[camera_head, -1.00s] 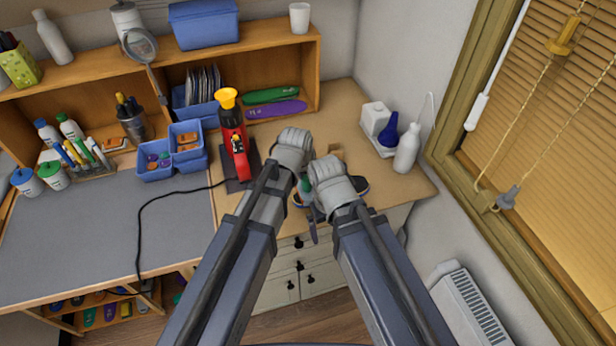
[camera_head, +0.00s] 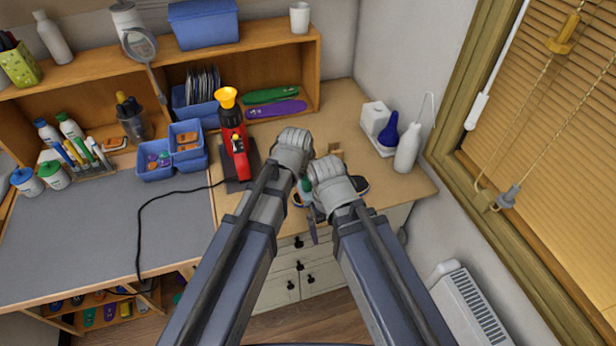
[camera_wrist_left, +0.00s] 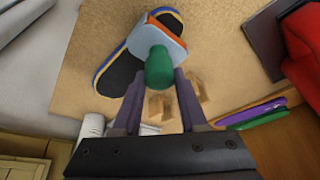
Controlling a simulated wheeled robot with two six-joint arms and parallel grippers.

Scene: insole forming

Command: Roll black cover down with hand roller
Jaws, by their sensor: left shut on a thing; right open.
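A shoe insole with a black top and a blue edge (camera_wrist_left: 115,72) lies on the tan bench top. In the head view its black end (camera_head: 361,184) shows beside my right wrist; most of it is hidden. My left gripper (camera_wrist_left: 160,78) is shut on a green handle (camera_wrist_left: 159,66), which looks like that of the hand roller. A pale blue piece with an orange edge (camera_wrist_left: 170,43) sits over the insole at the handle's far end; I cannot tell whether it belongs to the roller. My right gripper (camera_head: 315,213) is open over the near side of the insole, partly hidden by its wrist.
A small wooden block (camera_head: 336,150) lies behind the grippers. A white bottle (camera_head: 406,148) and a blue bulb (camera_head: 389,130) stand at the right. The grey mat (camera_head: 100,235) is mostly clear.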

